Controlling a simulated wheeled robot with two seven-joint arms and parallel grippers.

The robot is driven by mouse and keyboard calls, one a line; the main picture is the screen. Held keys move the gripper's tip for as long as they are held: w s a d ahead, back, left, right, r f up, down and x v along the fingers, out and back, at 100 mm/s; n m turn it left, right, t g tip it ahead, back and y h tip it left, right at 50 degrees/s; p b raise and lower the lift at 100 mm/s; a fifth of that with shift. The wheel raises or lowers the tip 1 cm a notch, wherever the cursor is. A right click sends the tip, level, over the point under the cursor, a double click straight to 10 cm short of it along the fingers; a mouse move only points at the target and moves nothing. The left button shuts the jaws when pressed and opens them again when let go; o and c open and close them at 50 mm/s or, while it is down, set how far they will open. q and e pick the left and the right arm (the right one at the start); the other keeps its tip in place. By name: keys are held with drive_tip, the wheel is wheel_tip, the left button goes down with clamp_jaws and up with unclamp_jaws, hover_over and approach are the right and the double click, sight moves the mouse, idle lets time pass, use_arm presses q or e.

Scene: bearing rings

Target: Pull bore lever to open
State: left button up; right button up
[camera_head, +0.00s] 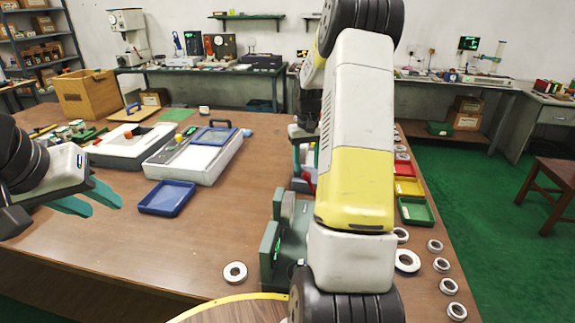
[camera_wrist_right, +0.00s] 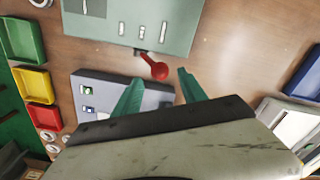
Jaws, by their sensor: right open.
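A grey-blue device (camera_wrist_right: 95,95) sits close by in the wrist view. Red (camera_head: 402,168), yellow (camera_head: 408,187) and green (camera_head: 415,211) trays and several rings line the right edge. A blue tray (camera_head: 167,198) and white cases lie left. The middle table is mostly clear.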

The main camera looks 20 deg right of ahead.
sight(313, 191)
drive_tip(key=shift+f, duration=1.75)
drive_tip(key=shift+c, duration=0.2)
clamp_jaws()
